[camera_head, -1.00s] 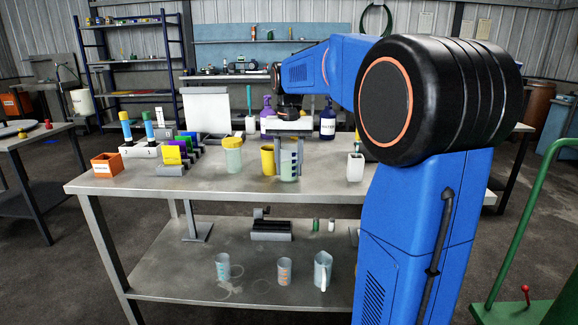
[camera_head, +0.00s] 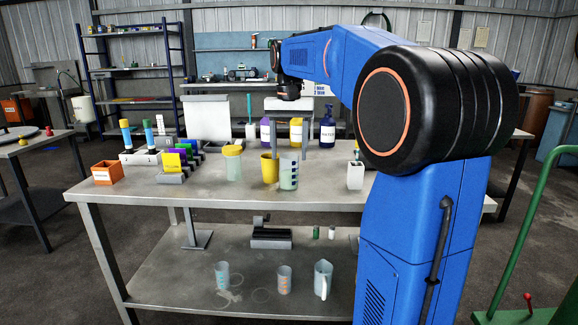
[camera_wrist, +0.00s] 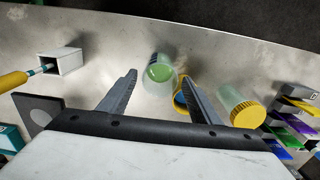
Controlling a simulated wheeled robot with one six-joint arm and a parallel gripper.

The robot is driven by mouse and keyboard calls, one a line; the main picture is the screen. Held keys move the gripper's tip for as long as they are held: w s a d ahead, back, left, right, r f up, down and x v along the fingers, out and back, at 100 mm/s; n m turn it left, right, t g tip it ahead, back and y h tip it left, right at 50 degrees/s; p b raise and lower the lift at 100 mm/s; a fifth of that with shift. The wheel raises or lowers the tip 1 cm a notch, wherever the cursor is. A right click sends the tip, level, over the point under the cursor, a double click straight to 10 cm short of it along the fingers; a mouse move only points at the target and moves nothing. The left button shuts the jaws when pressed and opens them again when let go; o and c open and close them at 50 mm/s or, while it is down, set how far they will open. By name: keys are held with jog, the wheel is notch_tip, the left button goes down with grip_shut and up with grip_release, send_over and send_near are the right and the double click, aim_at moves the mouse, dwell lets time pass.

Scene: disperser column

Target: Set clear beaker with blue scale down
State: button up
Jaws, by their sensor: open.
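The clear beaker with blue scale (camera_head: 288,174) stands upright on the bench top, with pale green liquid in it. In the wrist view the beaker (camera_wrist: 160,72) shows from above between the two finger tips. My gripper (camera_head: 289,150) is open and above the beaker, with a finger to each side and nothing held. The fingers also show spread apart in the wrist view (camera_wrist: 159,76).
A yellow cup (camera_head: 270,171) stands close left of the beaker, partly behind a finger in the wrist view. A yellow-lidded jar (camera_head: 233,166) is further left. A white holder (camera_head: 355,175) stands right. The bench front (camera_head: 250,195) is clear.

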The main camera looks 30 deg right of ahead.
jog(key=shift+r, duration=2.25)
